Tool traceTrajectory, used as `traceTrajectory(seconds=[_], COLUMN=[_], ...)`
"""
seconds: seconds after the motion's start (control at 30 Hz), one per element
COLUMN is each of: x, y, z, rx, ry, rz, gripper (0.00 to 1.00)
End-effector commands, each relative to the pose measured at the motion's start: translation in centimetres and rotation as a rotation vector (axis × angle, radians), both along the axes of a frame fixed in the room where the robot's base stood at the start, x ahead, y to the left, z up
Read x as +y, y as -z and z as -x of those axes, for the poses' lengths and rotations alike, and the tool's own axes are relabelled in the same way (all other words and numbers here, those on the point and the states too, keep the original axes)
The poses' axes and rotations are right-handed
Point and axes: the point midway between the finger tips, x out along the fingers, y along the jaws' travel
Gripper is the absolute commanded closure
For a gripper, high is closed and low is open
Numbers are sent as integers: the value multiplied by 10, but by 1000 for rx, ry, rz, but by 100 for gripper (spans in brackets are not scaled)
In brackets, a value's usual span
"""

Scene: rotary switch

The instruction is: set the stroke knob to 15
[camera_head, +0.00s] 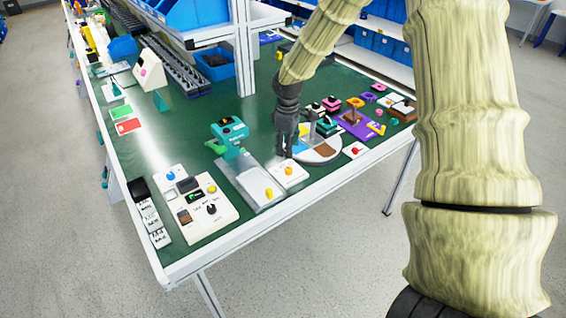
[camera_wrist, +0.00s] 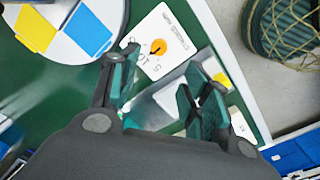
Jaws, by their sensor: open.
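The likely stroke knob is an orange round knob (camera_head: 289,170) on a small white plate (camera_head: 283,180) near the table's front edge. In the wrist view the orange knob (camera_wrist: 158,48) has a dark pointer mark and a printed number scale on its white plate (camera_wrist: 170,30). The mark points toward the lower left of that picture; I cannot tell the exact value. My gripper (camera_head: 287,152) is above and just behind the plate, fingers down. In the wrist view my gripper (camera_wrist: 162,85) is open and empty, with the knob beyond the fingertips, apart from them.
A teal machine (camera_head: 231,133) on a grey base stands left of the plate. A white control panel (camera_head: 229,212) with a black knob is farther left. A round disc with coloured sectors (camera_head: 318,155) is close on the right. Open green tabletop (camera_head: 190,115) lies behind.

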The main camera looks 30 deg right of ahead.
Motion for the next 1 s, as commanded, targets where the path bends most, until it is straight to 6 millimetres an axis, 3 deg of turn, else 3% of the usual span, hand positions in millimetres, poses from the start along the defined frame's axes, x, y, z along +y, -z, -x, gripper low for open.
traceTrajectory(seconds=[0.17,0.7,1.0], x=[-4,-3,-4], y=[11,78,102], z=[1,-1,-3], rx=[3,3,2], ry=[0,-1,-3], rz=[2,1,1], gripper=[53,53,53])
